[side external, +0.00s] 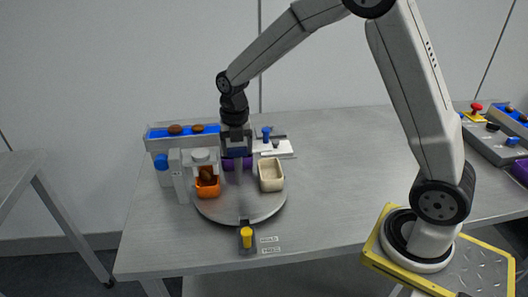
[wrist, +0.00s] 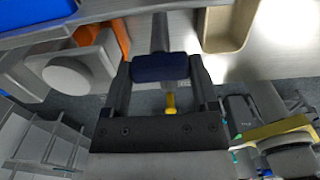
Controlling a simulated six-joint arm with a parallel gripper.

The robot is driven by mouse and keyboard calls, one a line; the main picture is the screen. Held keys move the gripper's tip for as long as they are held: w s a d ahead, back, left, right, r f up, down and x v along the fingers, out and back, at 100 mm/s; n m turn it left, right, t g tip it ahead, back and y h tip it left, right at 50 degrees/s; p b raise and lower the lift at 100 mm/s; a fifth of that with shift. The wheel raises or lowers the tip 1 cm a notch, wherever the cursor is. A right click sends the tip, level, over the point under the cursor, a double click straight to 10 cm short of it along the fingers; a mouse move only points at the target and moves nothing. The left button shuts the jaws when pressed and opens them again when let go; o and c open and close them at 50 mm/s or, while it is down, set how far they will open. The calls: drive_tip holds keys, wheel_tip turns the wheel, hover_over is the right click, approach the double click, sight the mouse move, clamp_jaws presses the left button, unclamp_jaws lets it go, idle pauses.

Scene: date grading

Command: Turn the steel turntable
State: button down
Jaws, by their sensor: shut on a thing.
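The round steel turntable (side external: 262,207) lies on the grey table. An orange cup (side external: 207,187) holding something brown stands at its left and a cream cup (side external: 271,176) at its right. A purple thing (side external: 229,164) shows between them below my gripper (side external: 237,157). In the wrist view my gripper (wrist: 162,80) is shut on a dark blue grip (wrist: 160,67) joined to a grey bar (wrist: 160,32). The orange cup (wrist: 116,40) and cream cup (wrist: 228,25) show on either side. My arm partly hides the turntable's back.
A blue channel (side external: 190,134) with brown dates stands behind left. A grey fixture (side external: 180,176) is beside the orange cup. A yellow-topped post (side external: 246,236) stands at the turntable's front. A white plate with a blue knob (side external: 266,134) is behind. Free table lies to the right.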

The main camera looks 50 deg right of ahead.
unclamp_jaws()
drive_tip(key=shift+r, duration=0.15)
drive_tip(key=shift+r, duration=3.8)
drive_tip(key=s+f+m+t, duration=0.1)
drive_tip(key=s+f+m, duration=0.2)
drive_tip(key=m, duration=0.6)
drive_tip(key=s+f+m, duration=0.3)
drive_tip(key=s+m, duration=0.5)
drive_tip(key=m, duration=0.1)
drive_tip(key=s+a+f+m+t, duration=0.1)
drive_tip(key=s+f+m, duration=0.2)
drive_tip(key=m, duration=0.6)
drive_tip(key=shift+s+t, duration=0.3)
drive_tip(key=shift+s, duration=0.9)
